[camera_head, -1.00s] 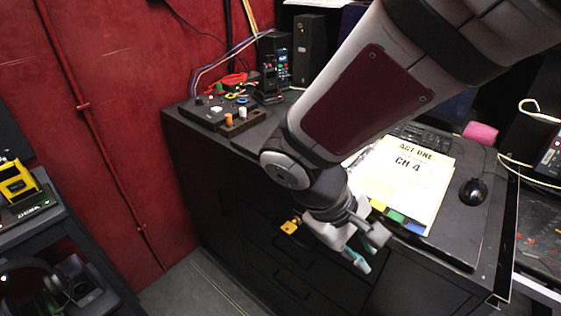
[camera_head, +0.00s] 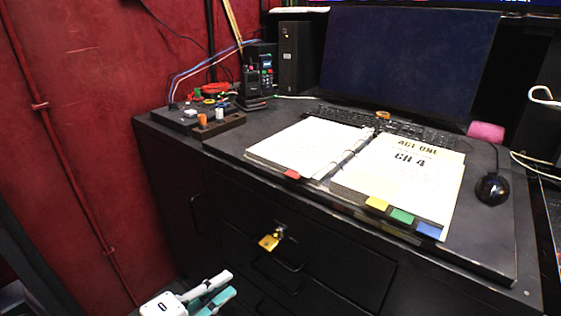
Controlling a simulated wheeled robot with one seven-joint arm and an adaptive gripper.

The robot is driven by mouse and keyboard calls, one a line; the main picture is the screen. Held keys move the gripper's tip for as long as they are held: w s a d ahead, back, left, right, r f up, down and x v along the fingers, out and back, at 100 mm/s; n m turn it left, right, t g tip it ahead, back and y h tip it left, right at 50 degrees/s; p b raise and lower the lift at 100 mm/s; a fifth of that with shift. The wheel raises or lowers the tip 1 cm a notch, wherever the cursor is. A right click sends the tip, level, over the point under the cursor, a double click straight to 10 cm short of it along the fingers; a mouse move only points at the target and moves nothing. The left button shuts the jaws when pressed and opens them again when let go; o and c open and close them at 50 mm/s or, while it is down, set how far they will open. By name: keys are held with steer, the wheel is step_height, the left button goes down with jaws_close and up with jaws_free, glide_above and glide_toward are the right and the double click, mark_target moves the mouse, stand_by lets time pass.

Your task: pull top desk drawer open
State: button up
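The black desk (camera_head: 190,150) has a top drawer (camera_head: 335,262) on its front, which looks flush with the desk and shut. A dark bar handle (camera_head: 290,266) sits on its left part. A yellow padlock-like piece (camera_head: 269,242) hangs from a small metal fitting just above the handle. My gripper (camera_head: 230,284), white with teal finger pads, is at the bottom edge, low and left of the handle and apart from it in the picture. Its fingers point right and look parted, with nothing seen between them. Most of my arm is out of view.
An open binder (camera_head: 300,148) with coloured tabs lies on the desk top near the front edge. A keyboard (camera_head: 375,122), monitor (camera_head: 410,65) and mouse (camera_head: 493,188) are behind and right. Another handle (camera_head: 275,308) shows lower down. A red wall (camera_head: 75,150) stands at left.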

mark_target(266, 252)
steer(key=b+x, duration=0.2)
steer(key=x, duration=1.2)
steer(key=shift+r+b, duration=0.1)
steer(key=shift+b, duration=0.2)
jaws_close()
